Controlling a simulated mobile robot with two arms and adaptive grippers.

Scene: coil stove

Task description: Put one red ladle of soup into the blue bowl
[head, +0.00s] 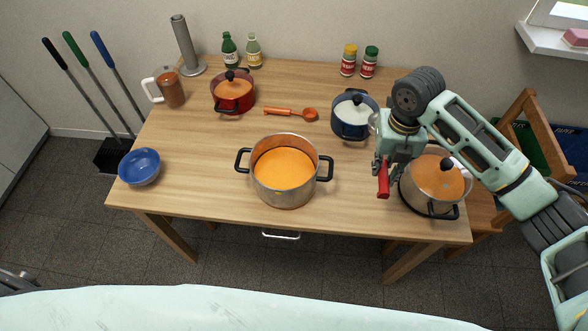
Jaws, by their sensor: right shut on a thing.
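The blue bowl (140,166) sits empty near the table's left front corner. An open steel pot (285,195) with orange soup (284,170) stands at the front middle of the table. My right gripper (381,168) is shut on a red handle (383,184), which looks like the red ladle's, between the open pot and the lidded pot on the right. The rest of the ladle is hidden by the gripper or cannot be made out. My left gripper is not in view.
An orange ladle (290,113) lies at the table's middle. A red pot (233,95), a blue pot (353,116) and a lidded steel pot (433,185) stand around it. The table between bowl and open pot is clear.

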